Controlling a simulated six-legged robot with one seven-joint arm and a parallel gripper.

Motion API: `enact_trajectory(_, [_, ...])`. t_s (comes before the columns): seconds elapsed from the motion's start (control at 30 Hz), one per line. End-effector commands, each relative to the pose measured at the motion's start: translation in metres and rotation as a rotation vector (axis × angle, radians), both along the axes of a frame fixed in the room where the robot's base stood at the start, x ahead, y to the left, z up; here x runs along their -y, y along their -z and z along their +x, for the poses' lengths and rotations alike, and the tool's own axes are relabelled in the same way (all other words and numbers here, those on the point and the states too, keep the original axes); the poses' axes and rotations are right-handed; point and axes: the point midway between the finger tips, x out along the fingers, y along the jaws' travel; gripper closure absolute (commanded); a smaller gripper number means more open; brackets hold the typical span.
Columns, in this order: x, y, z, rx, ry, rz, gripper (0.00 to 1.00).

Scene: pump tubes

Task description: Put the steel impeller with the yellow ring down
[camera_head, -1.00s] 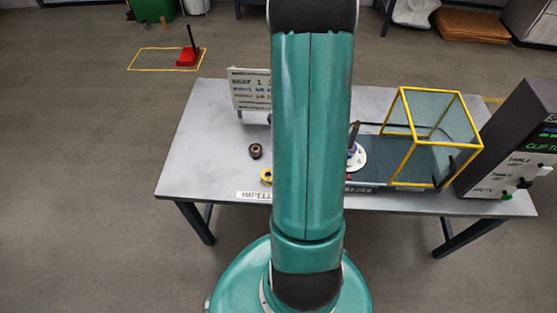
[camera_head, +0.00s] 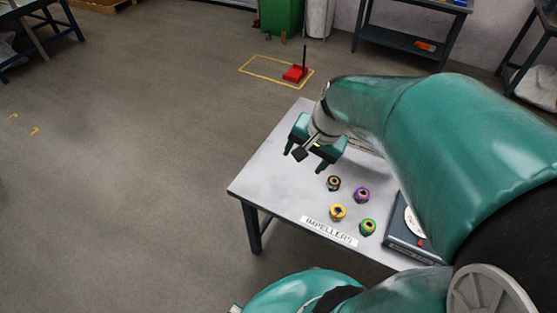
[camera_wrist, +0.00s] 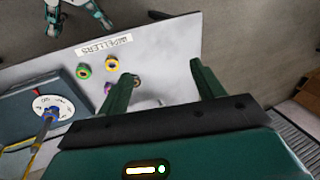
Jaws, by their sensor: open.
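The steel impeller with the yellow ring (camera_head: 338,212) stands on the grey table near the IMPELLERS label. It also shows in the wrist view (camera_wrist: 112,64), beyond the fingers. My gripper (camera_head: 304,161) is open and empty above the table's back left part, behind the impellers and apart from them. In the wrist view my gripper (camera_wrist: 163,72) shows two spread green fingers with nothing between them. Impellers with a dark ring (camera_head: 334,183), a purple ring (camera_head: 362,195) and a green ring (camera_head: 368,227) stand close to the yellow one.
The IMPELLERS label (camera_head: 330,231) lies along the table's front edge. A dark unit with a white dial (camera_wrist: 52,106) stands beside the impellers. The table (camera_head: 265,183) is bare on the left. A red object (camera_head: 295,73) stands on the floor behind the table.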

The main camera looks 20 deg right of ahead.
Motion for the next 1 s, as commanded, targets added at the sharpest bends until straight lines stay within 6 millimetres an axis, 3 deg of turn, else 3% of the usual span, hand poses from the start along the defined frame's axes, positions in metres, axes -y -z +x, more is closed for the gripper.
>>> enact_trajectory(0.03, [-0.016,-0.016,-0.005,0.038,-0.097,-0.048,0.33])
enact_trajectory(0.2, [-0.059,-0.054,-0.029,0.14,-0.41,-0.218,0.33])
enact_trajectory(0.4, [-0.089,-0.084,-0.058,0.241,-0.683,-0.396,0.33])
enact_trajectory(0.57, [-0.095,-0.091,-0.067,0.27,-0.764,-0.457,0.33])
enact_trajectory(1.0, [-0.095,-0.091,-0.067,0.271,-0.766,-0.459,0.33])
